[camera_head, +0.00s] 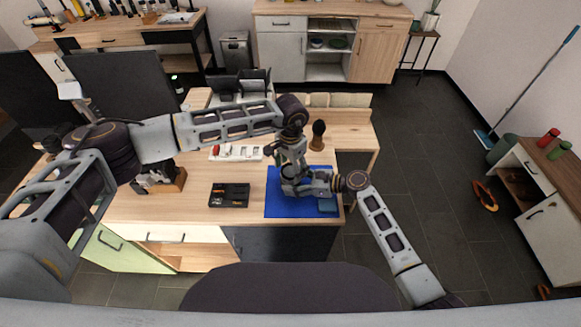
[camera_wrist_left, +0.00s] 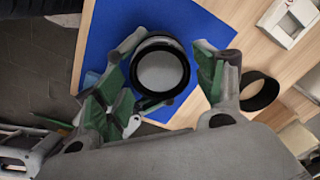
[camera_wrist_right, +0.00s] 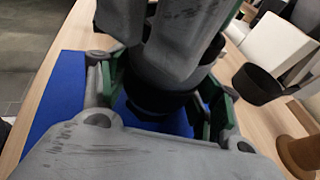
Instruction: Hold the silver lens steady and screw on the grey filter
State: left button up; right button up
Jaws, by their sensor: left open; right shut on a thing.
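My right gripper (camera_head: 296,184) is shut on the lens. My left gripper (camera_wrist_left: 165,90) is open directly above, one finger on each side of the ring, with gaps. Its body hides the lens top in the right wrist view.
A black open ring (camera_wrist_left: 258,90) stands on the table right of the mat in the left wrist view. A black tray (camera_head: 229,195) lies left of the mat, and a white holder (camera_head: 236,153) behind it. A teal cloth-like piece (camera_head: 327,205) lies on the mat.

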pick_arm(q)
jog(key=shift+n, duration=1.4)
jog(key=shift+n, duration=1.5)
jog(key=shift+n, duration=1.4)
jog(key=shift+c, duration=0.3)
